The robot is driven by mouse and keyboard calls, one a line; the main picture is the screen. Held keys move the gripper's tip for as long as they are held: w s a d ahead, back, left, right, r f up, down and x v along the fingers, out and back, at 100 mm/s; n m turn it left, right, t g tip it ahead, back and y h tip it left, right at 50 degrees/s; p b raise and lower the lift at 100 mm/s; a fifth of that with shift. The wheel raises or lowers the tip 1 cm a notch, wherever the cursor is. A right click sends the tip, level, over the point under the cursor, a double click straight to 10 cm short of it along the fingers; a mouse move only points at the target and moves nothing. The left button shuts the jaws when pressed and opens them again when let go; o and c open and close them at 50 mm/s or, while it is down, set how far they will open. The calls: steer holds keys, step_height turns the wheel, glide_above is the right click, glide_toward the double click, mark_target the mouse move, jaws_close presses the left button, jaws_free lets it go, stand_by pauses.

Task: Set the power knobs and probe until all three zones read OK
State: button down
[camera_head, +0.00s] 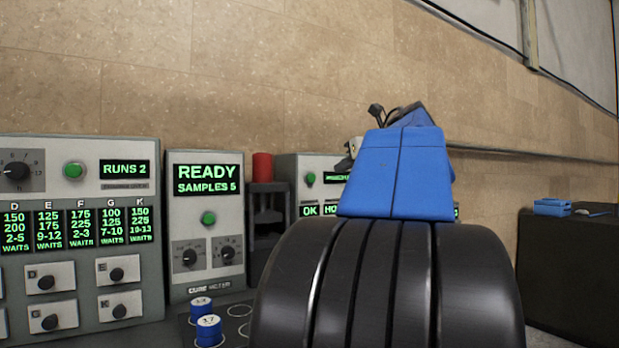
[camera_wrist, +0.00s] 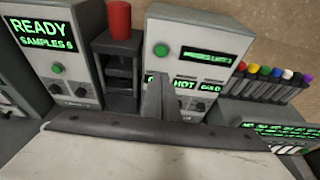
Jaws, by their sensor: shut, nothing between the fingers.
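The zone panel (camera_head: 312,168) is a light grey box with a green button and green readouts, largely behind my blue arm. In the head view its left zone reads OK and the middle one starts with HO. In the wrist view the zone panel (camera_wrist: 170,32) shows HOT in the middle and what looks like COLD at right; the left word is partly covered. Its power knobs are mostly hidden behind my gripper. My gripper (camera_wrist: 158,88) is shut and empty, in front of the panel's readouts; I cannot tell whether it touches. I cannot make out a probe.
Left of the panel stand a black rack with a red cylinder (camera_head: 262,167) and a cure meter (camera_head: 207,220) reading READY, SAMPLES 5. A larger control box (camera_head: 75,180) reads RUNS 2. Blue pucks (camera_head: 208,330) sit in front. Coloured-capped markers (camera_wrist: 265,80) stand at right.

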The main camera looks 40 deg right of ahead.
steer(key=shift+w, duration=0.15)
glide_toward(312, 179)
steer(key=x, duration=0.4)
steer(key=shift+w+f, duration=0.25)
steer(key=shift+f, duration=0.1)
steer(key=shift+w+d, duration=0.25)
steer(key=shift+w, duration=0.5)
